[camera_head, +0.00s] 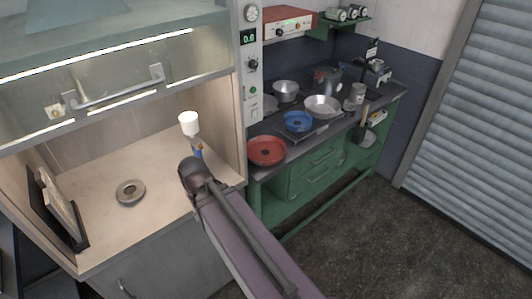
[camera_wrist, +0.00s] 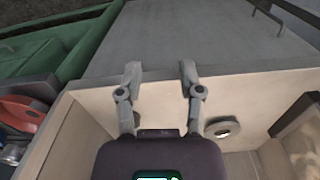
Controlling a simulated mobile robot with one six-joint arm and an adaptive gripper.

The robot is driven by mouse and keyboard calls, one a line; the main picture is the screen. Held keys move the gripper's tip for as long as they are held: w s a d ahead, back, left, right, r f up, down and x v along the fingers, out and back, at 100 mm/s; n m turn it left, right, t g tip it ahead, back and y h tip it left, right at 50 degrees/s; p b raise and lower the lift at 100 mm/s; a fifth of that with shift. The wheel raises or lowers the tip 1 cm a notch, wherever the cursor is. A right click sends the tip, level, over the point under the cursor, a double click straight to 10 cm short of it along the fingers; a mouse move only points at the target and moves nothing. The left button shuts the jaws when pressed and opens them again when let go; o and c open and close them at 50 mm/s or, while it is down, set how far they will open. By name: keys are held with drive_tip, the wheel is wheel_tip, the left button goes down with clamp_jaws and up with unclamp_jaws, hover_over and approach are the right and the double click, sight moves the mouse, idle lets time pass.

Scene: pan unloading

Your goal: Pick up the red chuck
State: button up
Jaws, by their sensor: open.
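A round, shallow red dish-like piece, which I take for the red chuck (camera_head: 266,151), sits at the near left end of the green bench in the head view. In the wrist view, a red round piece (camera_wrist: 20,112) shows at the left edge, partly cut off. My gripper (camera_wrist: 160,73) is open, with two grey fingers apart and nothing between them. It is over the front edge of the pale hood, to one side of the red piece. In the head view my arm hides most of the gripper.
A grey ring-shaped disc (camera_head: 130,192) lies on the hood floor. A white cup-shaped thing (camera_head: 188,123) stands near the hood's right wall. The bench also holds a blue pan (camera_head: 298,121), a pale pan (camera_head: 322,106) and several pots. Bare floor (camera_head: 340,225) lies before the bench.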

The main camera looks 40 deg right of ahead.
drive_tip(key=w+d+r+n+t, duration=0.1)
drive_tip(key=w+d+n, duration=0.2)
drive_tip(key=d, duration=0.9)
drive_tip(key=w+d+r+n+t+p, duration=0.1)
drive_tip(key=w+d+n, duration=0.2)
drive_tip(key=d, duration=0.9)
drive_tip(key=w+d+r+n+t+h+p, duration=0.1)
drive_tip(key=w+d+n+t, duration=0.1)
drive_tip(key=d+n, duration=0.6)
drive_tip(key=w+d, duration=0.1)
drive_tip(key=d, duration=0.3)
drive_tip(key=shift+w+d+r, duration=0.15)
drive_tip(key=shift+d, duration=0.1)
drive_tip(key=b+x, duration=0.8)
drive_tip(key=shift+f, duration=0.3)
drive_tip(key=shift+w, duration=0.2)
